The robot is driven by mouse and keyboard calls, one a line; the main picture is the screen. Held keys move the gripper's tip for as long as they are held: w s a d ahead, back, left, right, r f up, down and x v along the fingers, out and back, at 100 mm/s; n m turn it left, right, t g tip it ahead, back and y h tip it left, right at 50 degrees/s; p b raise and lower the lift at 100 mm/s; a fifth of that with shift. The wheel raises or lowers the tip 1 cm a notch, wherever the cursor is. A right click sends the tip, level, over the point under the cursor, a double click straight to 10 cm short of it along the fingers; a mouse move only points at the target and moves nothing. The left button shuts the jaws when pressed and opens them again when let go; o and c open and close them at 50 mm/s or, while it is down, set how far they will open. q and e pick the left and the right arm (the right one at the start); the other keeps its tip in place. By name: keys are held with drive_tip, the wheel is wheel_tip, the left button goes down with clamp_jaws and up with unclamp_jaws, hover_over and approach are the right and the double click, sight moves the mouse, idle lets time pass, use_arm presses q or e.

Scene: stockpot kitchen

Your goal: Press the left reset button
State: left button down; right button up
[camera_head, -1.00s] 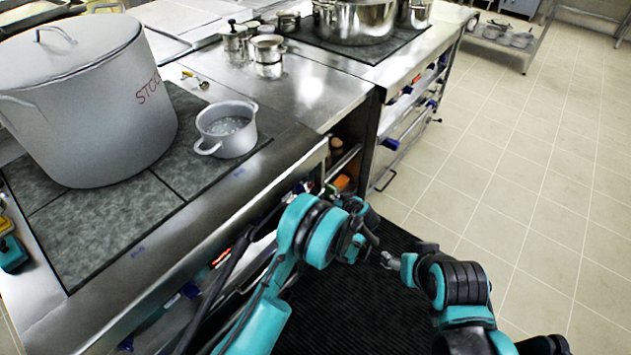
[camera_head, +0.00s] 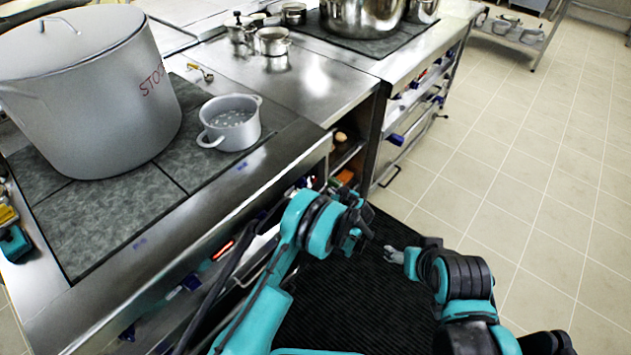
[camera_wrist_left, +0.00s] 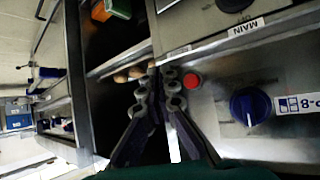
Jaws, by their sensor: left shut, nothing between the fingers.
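A red round button (camera_wrist_left: 192,81) sits on the metal front panel in the left wrist view. It lies just right of the fingertips of my left gripper (camera_wrist_left: 161,76), which is shut and empty. I cannot tell whether the fingers touch the panel, but they do not cover the button. In the head view my left gripper (camera_head: 358,228) is beside the counter front, partly hidden by its own wrist, and the button cannot be made out. My right gripper (camera_head: 392,255) is over the dark mat, away from the counter; its fingers are too small to judge.
A blue knob (camera_wrist_left: 250,106) is right of the button, and a panel labelled MAIN (camera_wrist_left: 246,29) is above it. An open shelf (camera_wrist_left: 118,62) with brown items is left of the fingers. A stockpot (camera_head: 92,100) and small pot (camera_head: 231,122) stand on the counter.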

use_arm(q)
drive_tip(key=shift+w+a, duration=0.75)
drive_tip(key=shift+a, duration=0.25)
drive_tip(key=shift+w+a, duration=0.7)
drive_tip(key=shift+a, duration=0.25)
drive_tip(key=shift+a, duration=0.15)
drive_tip(key=shift+w+a, duration=0.2)
drive_tip(key=shift+w+a, duration=0.25)
drive_tip(key=shift+a, duration=0.1)
idle(0.8)
drive_tip(key=shift+d, duration=0.1)
drive_tip(key=shift+s+d, duration=0.5)
drive_tip(key=shift+d, duration=0.05)
drive_tip(key=shift+d, duration=0.1)
drive_tip(key=s+d, duration=0.1)
drive_tip(key=d, duration=0.1)
drive_tip(key=s+d, duration=0.2)
idle(0.5)
